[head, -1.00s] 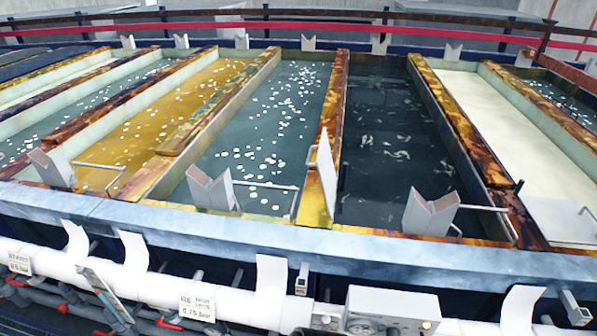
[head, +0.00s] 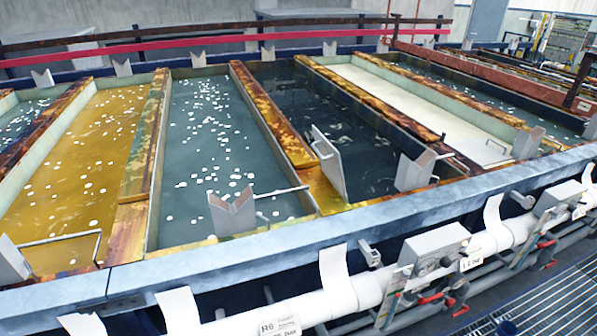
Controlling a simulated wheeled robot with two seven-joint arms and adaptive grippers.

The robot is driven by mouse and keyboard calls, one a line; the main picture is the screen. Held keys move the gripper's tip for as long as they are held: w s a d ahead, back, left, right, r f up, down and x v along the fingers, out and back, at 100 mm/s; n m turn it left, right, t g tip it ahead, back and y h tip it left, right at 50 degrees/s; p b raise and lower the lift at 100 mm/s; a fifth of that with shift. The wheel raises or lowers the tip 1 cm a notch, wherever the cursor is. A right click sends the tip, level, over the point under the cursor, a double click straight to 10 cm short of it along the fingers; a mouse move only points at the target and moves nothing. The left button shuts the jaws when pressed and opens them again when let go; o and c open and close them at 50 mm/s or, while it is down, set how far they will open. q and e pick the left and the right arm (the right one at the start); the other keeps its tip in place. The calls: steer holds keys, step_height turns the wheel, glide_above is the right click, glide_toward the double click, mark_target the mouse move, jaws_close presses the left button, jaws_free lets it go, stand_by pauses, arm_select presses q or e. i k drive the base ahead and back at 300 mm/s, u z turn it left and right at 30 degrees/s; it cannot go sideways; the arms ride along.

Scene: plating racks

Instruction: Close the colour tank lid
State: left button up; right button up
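A grey flat panel (head: 329,168), which looks like a lid, stands upright at the near end of the dark-liquid tank (head: 345,125), along its left wall in the head view. The dark liquid beside it is uncovered. Another grey panel (head: 478,153) with a bar handle lies flat over the near end of the cream-coloured tank (head: 400,93) to the right. I cannot tell from any label which tank is the colour tank. Neither of my grippers is in view.
A blue-grey rim (head: 400,213) runs along the tanks' near side, with V-shaped brackets (head: 234,213) on it. White pipes (head: 345,294), a grey control box (head: 435,245) and red-handled valves lie below. A grating (head: 550,300) lies at bottom right. The yellow tank (head: 75,150) is at left.

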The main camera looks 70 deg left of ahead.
mark_target(324, 165)
steer(key=k, duration=0.2)
steer(key=u, duration=1.9)
steer(key=i, duration=0.5)
steer(key=u, duration=1.85)
steer(key=k, duration=1)
steer(key=z, duration=1.15)
